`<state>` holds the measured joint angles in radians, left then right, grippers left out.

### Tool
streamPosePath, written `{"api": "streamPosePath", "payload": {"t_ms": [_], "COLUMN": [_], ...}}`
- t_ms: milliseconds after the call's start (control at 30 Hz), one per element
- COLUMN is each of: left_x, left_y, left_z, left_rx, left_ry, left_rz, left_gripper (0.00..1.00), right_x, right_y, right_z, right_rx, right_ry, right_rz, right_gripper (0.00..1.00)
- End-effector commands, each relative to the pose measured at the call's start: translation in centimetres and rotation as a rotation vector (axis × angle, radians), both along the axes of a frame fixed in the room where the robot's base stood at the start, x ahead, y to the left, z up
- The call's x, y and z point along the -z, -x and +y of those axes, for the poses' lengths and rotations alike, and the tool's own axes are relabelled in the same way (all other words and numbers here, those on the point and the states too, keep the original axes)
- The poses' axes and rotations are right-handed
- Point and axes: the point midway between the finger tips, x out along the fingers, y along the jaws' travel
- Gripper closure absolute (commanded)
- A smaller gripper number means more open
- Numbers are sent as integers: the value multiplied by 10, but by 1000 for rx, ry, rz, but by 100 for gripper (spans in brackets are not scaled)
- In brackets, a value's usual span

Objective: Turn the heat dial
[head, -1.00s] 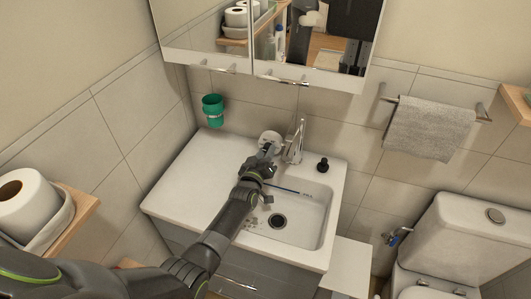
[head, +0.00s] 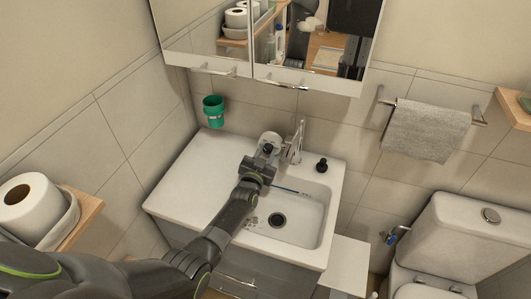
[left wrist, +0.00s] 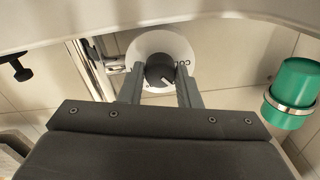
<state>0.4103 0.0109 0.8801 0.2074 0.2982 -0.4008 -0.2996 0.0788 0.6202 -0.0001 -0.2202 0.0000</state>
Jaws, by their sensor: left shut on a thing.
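The heat dial (left wrist: 160,75) is a dark round knob with a pale pointer line on a round white plate (left wrist: 150,45), with some lettering at its right. In the head view the plate (head: 270,139) sits on the wall behind the sink, left of the faucet. My left gripper (left wrist: 160,80) reaches up to the dial with one finger on each side of the knob and is shut on it. In the head view the left gripper (head: 266,155) partly covers the dial. My right gripper is not in view.
A chrome faucet (head: 297,142) stands close at the dial's right. A green cup (head: 213,110) hangs on the wall to the left. A mirror cabinet (head: 300,77) overhangs above. The counter's left part (head: 190,175) is clear.

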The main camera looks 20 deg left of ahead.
Motion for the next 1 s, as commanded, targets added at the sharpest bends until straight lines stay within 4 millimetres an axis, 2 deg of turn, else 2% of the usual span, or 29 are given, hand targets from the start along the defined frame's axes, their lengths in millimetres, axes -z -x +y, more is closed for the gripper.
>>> {"api": "streamPosePath", "payload": {"t_ms": [300,833,867,1000], "left_x": [1,1,1,1], "left_y": [0,1,1,0], "left_z": [0,0,0,0], "left_rx": [0,0,0,0], "left_ry": [-120,-142,-142,-141], "left_rz": [-1,-2,-2,-3], "left_gripper": [93,93,69,50], "right_x": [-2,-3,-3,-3], "right_y": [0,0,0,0], "right_z": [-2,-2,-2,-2], "right_rx": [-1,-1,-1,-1], "right_ry": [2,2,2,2], "right_rz": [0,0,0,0], "right_gripper": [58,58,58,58]}}
